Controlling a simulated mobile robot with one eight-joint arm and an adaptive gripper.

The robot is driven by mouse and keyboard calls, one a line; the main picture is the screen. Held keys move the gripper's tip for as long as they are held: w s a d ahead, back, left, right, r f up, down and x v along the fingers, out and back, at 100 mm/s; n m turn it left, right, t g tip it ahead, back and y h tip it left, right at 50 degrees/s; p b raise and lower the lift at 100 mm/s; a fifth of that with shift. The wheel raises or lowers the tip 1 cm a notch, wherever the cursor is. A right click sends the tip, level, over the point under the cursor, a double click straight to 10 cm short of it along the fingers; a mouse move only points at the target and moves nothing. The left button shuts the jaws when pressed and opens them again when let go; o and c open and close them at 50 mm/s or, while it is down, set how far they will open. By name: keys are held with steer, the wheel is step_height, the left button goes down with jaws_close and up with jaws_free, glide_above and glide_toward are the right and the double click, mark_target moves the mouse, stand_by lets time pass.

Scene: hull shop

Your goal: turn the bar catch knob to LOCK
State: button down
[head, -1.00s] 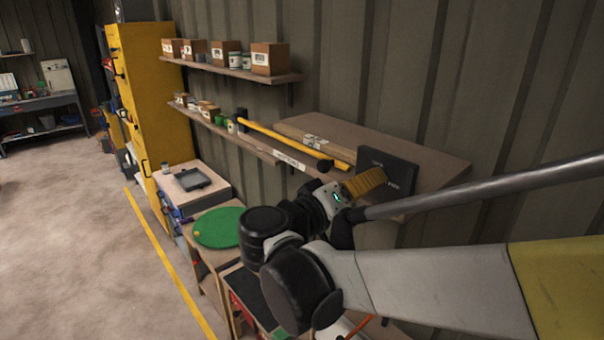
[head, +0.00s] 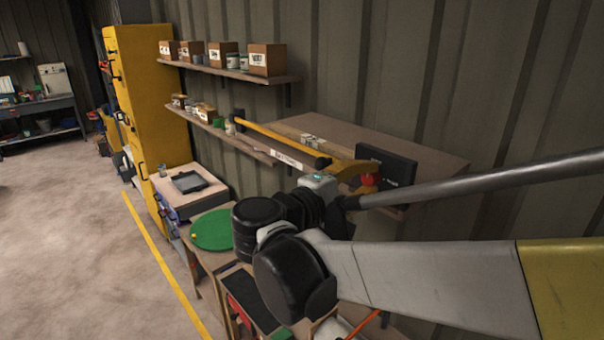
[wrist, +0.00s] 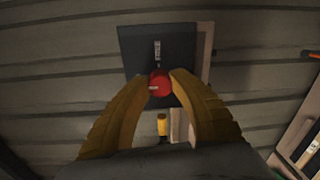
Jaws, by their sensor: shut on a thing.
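The bar catch knob is a red round knob (wrist: 159,84) on a dark panel (wrist: 165,48), seen in the wrist view. In the head view the red knob (head: 369,180) shows in front of the dark panel (head: 392,166). My gripper (wrist: 159,82) has its two yellow fingers on either side of the knob, shut on it. In the head view my gripper (head: 360,175) reaches the panel from the left. A small pale mark shows on the knob's left side and a pale label stands above it. The lettering is too small to read.
A grey pole (head: 490,180) crosses the right side. Boxes stand on the wall shelf (head: 230,70). A bench with a green disc (head: 211,229) lies below.

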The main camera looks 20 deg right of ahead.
steer(key=shift+n, duration=0.4)
steer(key=c, duration=1.1)
jaws_free()
steer(key=v, duration=1.2)
steer(key=shift+d, duration=0.1)
